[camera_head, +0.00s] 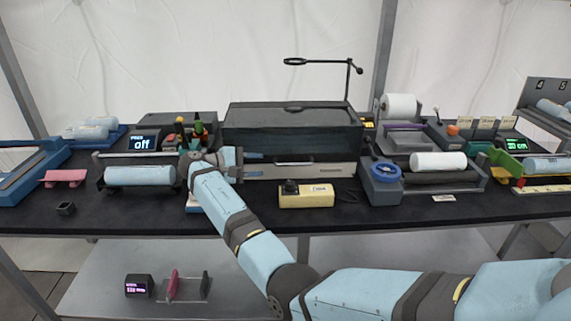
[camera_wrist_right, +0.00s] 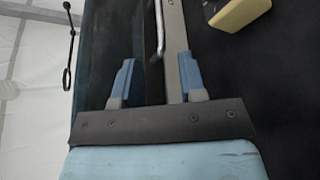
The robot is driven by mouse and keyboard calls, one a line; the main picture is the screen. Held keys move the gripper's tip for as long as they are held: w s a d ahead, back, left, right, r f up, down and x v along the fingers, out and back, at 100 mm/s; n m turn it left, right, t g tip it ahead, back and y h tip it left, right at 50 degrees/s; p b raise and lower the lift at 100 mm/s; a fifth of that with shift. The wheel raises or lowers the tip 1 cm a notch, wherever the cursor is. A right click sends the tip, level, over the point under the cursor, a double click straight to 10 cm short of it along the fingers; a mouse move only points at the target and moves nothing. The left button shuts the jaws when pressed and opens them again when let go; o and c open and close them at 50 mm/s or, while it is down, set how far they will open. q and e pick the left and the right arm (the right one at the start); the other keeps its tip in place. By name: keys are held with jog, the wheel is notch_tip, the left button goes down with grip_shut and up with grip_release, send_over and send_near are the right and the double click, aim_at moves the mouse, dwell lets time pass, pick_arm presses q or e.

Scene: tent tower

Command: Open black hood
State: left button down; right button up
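The black hood (camera_head: 290,116) is a wide dark box at the middle of the table, and its lid looks closed. A pale front strip (camera_head: 318,171) runs along its lower front, with a thin bar handle (camera_head: 290,161) above it. My right gripper (camera_head: 258,165) is at the left part of the hood's front, pointing right. In the wrist view my right gripper (camera_wrist_right: 157,76) has its two blue fingers apart, with nothing held between them. The handle (camera_wrist_right: 159,28) shows just beyond the fingertips. Whether a finger touches the hood is unclear. My left gripper is not in view.
A yellow switch box (camera_head: 306,196) lies in front of the hood. A left roller stand (camera_head: 138,180) and a right roller unit (camera_head: 436,177) flank it. Bottles (camera_head: 199,132) stand left of the hood, and a thin stand (camera_head: 348,78) rises behind. The front table strip is mostly clear.

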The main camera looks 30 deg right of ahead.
aim_at(287, 165)
jog(key=x, duration=0.9)
jog(key=shift+d, duration=0.25)
grip_shut()
